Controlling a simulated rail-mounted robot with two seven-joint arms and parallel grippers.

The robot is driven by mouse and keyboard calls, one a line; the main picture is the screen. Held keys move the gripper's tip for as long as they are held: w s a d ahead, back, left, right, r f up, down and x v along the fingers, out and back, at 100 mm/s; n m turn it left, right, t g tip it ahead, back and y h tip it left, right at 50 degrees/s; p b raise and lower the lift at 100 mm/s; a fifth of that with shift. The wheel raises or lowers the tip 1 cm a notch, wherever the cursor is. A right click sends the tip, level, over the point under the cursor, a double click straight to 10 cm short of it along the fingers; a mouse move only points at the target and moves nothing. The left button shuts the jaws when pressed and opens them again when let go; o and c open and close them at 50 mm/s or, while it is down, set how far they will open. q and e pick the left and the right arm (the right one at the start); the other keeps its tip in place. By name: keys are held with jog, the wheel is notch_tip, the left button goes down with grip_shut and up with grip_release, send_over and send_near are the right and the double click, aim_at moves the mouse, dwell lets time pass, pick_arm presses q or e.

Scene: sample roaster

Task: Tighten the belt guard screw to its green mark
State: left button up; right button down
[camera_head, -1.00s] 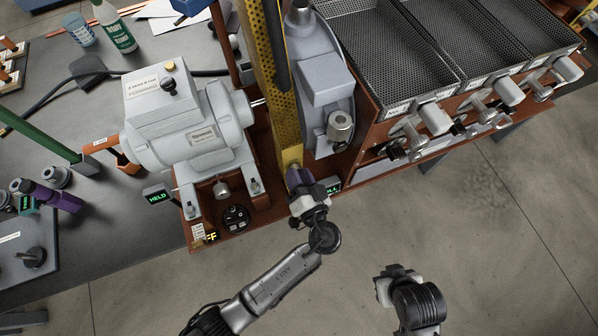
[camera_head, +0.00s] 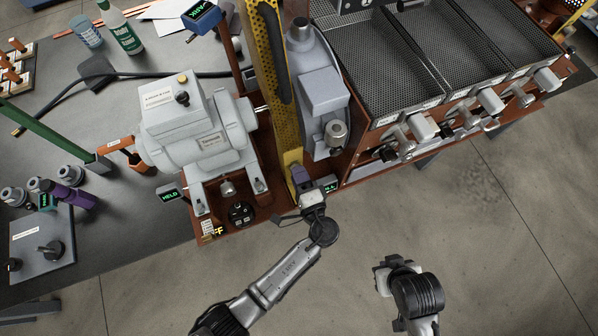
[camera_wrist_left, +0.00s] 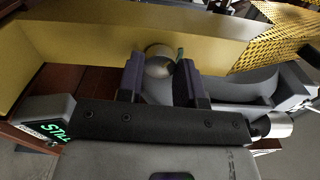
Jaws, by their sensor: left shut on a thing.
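The yellow belt guard (camera_head: 262,75) runs lengthwise between the grey motor and the grey drum housing. Its lower end meets my left gripper (camera_head: 299,178). In the left wrist view the guard (camera_wrist_left: 75,45) fills the top. The round metal head of the belt guard screw (camera_wrist_left: 159,62) sits between the two dark purple fingers of my left gripper (camera_wrist_left: 157,85), which are shut on it. A small green mark (camera_wrist_left: 180,54) shows just right of the screw head. My right gripper (camera_head: 384,274) hangs over bare floor, away from the guard; its fingers cannot be made out.
The grey motor (camera_head: 198,135) stands left of the guard, with a "HELD" display (camera_head: 168,194) below it. A small display reading "STILL" (camera_wrist_left: 55,133) is near my left gripper. Mesh trays (camera_head: 375,70) with handles are at the right. Open floor lies below.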

pick_arm(q)
jog(key=m+p, duration=0.5)
jog(key=m, duration=0.5)
jog(key=shift+p, duration=0.4)
jog(key=shift+m, duration=0.3)
jog(key=o, duration=0.9)
jog(key=v, duration=1.3)
jog(key=shift+s+d, duration=0.1)
jog(key=shift+s, duration=0.3)
